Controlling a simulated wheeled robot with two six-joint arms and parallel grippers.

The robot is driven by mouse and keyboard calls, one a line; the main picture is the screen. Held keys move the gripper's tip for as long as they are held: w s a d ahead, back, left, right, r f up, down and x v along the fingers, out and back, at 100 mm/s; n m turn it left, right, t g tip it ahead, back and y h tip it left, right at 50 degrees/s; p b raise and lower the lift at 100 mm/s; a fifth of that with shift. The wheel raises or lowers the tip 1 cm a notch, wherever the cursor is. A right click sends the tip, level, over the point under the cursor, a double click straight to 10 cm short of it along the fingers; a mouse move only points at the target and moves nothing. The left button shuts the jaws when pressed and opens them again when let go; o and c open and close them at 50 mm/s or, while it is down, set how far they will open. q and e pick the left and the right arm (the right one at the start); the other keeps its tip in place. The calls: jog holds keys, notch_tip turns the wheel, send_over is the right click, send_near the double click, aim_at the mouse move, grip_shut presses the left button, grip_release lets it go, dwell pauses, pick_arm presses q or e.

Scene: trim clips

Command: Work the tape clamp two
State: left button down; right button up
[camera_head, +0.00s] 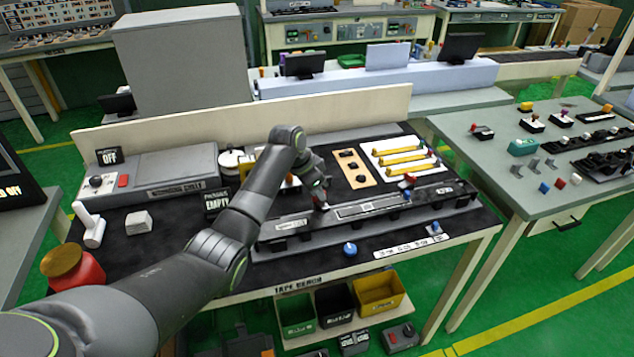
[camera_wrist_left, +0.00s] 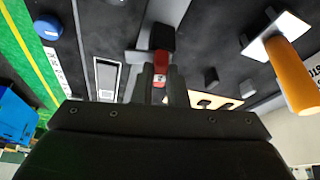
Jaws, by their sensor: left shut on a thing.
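A long dark fixture rail (camera_head: 290,233) with pale label plates lies across the front of the tape bench. My left gripper (camera_head: 321,198) is over its left-middle part, pointing down. In the left wrist view, the left gripper (camera_wrist_left: 160,88) is shut on a red clamp lever (camera_wrist_left: 160,64) with a small white label. The lever stands by a black block (camera_wrist_left: 160,38) on the rail. The fingers hide its lower part. Another clamp with a red top (camera_head: 407,183) is farther right along the rail. The clamp number cannot be read. My right gripper is not in view.
A blue knob (camera_head: 350,248) is in front of the rail. Behind it are a tan plate (camera_head: 352,168) and a white tray with yellow bars (camera_head: 400,158). A white lever (camera_head: 91,225) and a red-orange button (camera_head: 72,267) stand at left. Bins (camera_head: 379,293) sit below the bench.

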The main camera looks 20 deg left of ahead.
pick_arm(q)
jog(key=n+p, duration=0.2)
jog(key=n+y+p, duration=0.1)
jog(key=p, duration=0.1)
jog(key=n+t+p, duration=0.1)
jog(key=n+p, duration=0.1)
jog(key=shift+s+d+r+n+y, duration=0.1)
jog(key=shift+d+r+n+y, duration=0.1)
jog(key=shift+r+n+y, duration=0.15)
jog(key=shift+f+n+y+p, duration=0.1)
jog(key=shift+n+y+p, duration=0.35)
jog(key=shift+n+p, duration=0.3)
jog(key=shift+d+f+n+y+p, duration=0.15)
jog(key=shift+n+y+p, duration=0.6)
jog(key=shift+n, duration=1.15)
jog(key=c, duration=1.4)
grip_release()
jog(key=shift+c, duration=0.2)
